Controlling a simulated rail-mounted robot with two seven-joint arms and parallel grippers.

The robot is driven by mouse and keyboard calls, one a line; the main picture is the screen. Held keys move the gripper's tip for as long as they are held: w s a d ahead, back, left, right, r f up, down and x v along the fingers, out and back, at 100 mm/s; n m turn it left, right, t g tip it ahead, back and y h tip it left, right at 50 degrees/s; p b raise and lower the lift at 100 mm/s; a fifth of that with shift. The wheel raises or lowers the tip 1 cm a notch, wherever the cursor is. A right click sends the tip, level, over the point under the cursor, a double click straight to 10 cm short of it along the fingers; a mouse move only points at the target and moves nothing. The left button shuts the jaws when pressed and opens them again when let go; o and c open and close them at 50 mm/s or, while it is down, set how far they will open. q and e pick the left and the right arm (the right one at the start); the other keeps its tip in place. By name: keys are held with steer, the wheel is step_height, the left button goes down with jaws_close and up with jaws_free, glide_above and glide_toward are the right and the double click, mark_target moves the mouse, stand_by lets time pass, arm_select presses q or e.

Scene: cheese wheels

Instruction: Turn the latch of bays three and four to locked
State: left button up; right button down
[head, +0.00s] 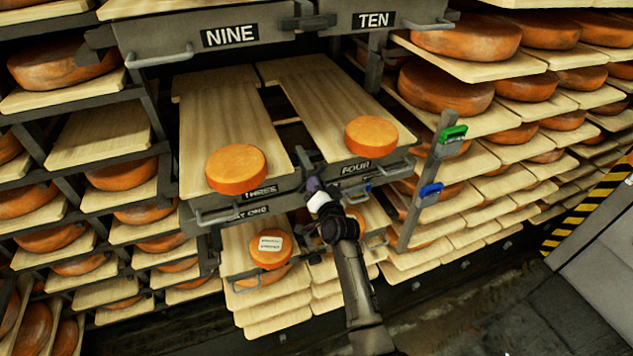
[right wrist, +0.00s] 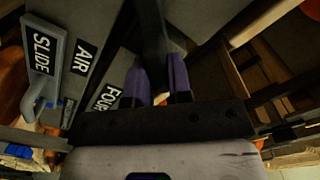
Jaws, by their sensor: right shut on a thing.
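Bay three (head: 262,192) and bay four (head: 355,168) are side by side, each with a pale board and an orange wheel on it. My right gripper (head: 315,187) is at the front between the two labels, its arm coming from below. In the right wrist view its purple fingers (right wrist: 158,82) are shut on a dark upright bar (right wrist: 152,40), which looks like the latch. The FOUR label (right wrist: 106,98) is just left of the fingers. The fingers and hand partly hide the latch, and I cannot read its locked or unlocked position. My left gripper is not in view.
A dark post at right carries a green tag (head: 453,132) and a blue tag (head: 431,190). Drawers labelled NINE (head: 230,36) and TEN (head: 374,19) overhang above. A SLIDE plate (right wrist: 42,55) is close at left in the right wrist view. Racks of wheels flank both sides.

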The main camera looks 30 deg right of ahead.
steer(key=m+p, duration=0.1)
steer(key=m, duration=0.1)
steer(key=shift+m, duration=0.4)
steer(key=m+p, duration=0.1)
steer(key=m, duration=0.2)
steer(key=shift+d+f, duration=0.1)
steer(key=shift+m, duration=1.4)
steer(key=shift+f+m, duration=0.1)
steer(key=shift+m, duration=0.2)
steer(key=c, duration=1)
jaws_free()
steer(key=shift+c, duration=0.2)
steer(key=shift+p, duration=0.3)
